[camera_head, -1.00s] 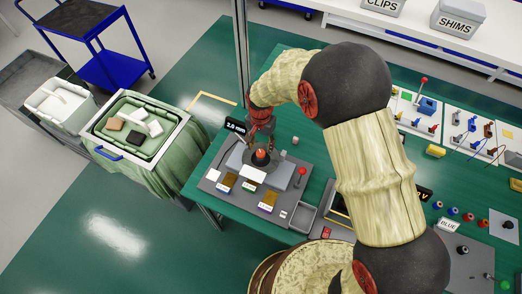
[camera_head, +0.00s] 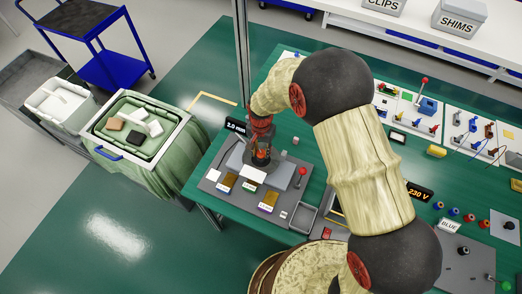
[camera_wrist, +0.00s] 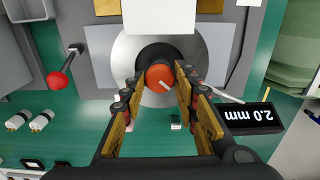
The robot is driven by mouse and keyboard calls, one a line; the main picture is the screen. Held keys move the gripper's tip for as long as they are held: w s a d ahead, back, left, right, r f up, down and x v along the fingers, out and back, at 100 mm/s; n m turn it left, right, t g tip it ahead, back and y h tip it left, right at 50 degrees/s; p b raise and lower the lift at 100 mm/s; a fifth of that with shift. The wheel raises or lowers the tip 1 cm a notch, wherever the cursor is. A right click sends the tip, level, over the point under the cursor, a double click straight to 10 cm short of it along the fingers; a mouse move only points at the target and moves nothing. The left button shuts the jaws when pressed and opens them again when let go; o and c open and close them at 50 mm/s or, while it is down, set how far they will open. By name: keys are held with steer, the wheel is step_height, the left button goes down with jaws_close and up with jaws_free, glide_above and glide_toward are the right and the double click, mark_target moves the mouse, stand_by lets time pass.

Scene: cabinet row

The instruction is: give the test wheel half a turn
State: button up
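The test wheel (camera_wrist: 122,52) is a flat grey disc on a grey panel. In its middle is a dark hub with an orange-red knob (camera_wrist: 160,78) that has a white line on top. In the wrist view, my gripper (camera_wrist: 161,72) is open, with one fingertip on each side of the knob. A narrow gap seems to show at the sides; contact is hard to judge. In the head view, my gripper (camera_head: 261,157) is low over the wheel and hides most of the knob.
A lever with a red ball (camera_wrist: 57,80) stands beside the wheel. A black "2.0 mm" sign (camera_wrist: 252,118) stands on the other side. An open grey bin (camera_head: 302,216) and a draped cart with a tray (camera_head: 105,153) are nearby.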

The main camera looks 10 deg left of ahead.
steer(key=c, duration=0.6)
steer(key=shift+c, duration=0.3)
steer(key=shift+n, duration=0.5)
